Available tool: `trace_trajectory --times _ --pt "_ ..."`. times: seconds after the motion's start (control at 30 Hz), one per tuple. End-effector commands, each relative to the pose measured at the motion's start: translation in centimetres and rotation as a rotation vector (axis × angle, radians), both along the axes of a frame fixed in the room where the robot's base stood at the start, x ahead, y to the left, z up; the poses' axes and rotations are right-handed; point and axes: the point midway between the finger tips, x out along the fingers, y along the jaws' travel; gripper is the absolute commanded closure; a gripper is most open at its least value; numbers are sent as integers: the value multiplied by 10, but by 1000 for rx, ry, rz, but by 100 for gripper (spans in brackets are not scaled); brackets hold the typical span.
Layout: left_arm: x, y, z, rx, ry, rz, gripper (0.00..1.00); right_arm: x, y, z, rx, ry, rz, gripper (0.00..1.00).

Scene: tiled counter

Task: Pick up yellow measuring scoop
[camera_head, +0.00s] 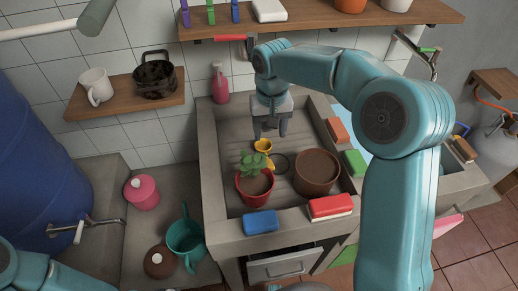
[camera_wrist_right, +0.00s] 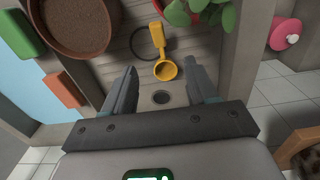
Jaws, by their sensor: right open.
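The yellow measuring scoop (camera_head: 263,146) lies in the sink basin behind the potted plant. In the right wrist view the scoop (camera_wrist_right: 166,69) has its round bowl nearest my gripper and its handle pointing away, toward a dark ring. My right gripper (camera_head: 270,132) points down into the basin, just behind the scoop. In the wrist view its two fingers (camera_wrist_right: 162,82) are apart with nothing between them, and the scoop's bowl shows just beyond their tips. My left gripper is out of view; only part of my left arm shows at the lower left.
A red pot with a plant (camera_head: 254,184) and a brown pot (camera_head: 317,172) stand in the basin near the scoop. A blue sponge (camera_head: 261,222) and a red-white block (camera_head: 331,207) lie on the front rim. An orange block (camera_head: 338,130) and green block (camera_head: 355,163) lie right.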

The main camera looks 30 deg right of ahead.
Motion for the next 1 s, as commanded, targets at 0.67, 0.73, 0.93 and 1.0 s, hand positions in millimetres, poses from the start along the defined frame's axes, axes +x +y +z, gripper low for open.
trace_trajectory --times 0.67,0.73,0.93,1.0 --pt "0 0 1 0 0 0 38 -1 0 -111 0 3 0 43" --pt "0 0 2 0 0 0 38 0 1 -121 0 5 0 43" --pt "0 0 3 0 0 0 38 1 1 -153 0 4 -1 43" --pt "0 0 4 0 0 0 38 1 1 -158 1 2 0 43"
